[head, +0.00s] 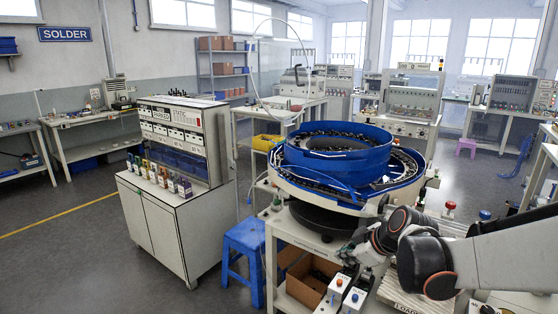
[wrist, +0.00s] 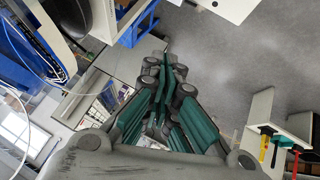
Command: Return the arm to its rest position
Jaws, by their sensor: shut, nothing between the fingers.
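My gripper (head: 350,256) is at the lower right of the head view, in front of the bowl feeder and above the front edge of its bench, partly dark against the clutter. My arm (head: 450,268) reaches in from the right edge. In the wrist view my gripper (wrist: 167,60) shows its green-padded fingers drawn together at the tips, with nothing held between them. The blue bowl (head: 338,158) of the feeder stands behind my gripper, and part of it shows at the upper left of the wrist view.
Small button boxes (head: 340,291) stand on the bench close below my gripper. A cardboard box (head: 308,284) sits on the shelf beneath. A blue stool (head: 244,240) and a white cabinet (head: 160,225) with coloured items on top stand left. Open floor lies farther left.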

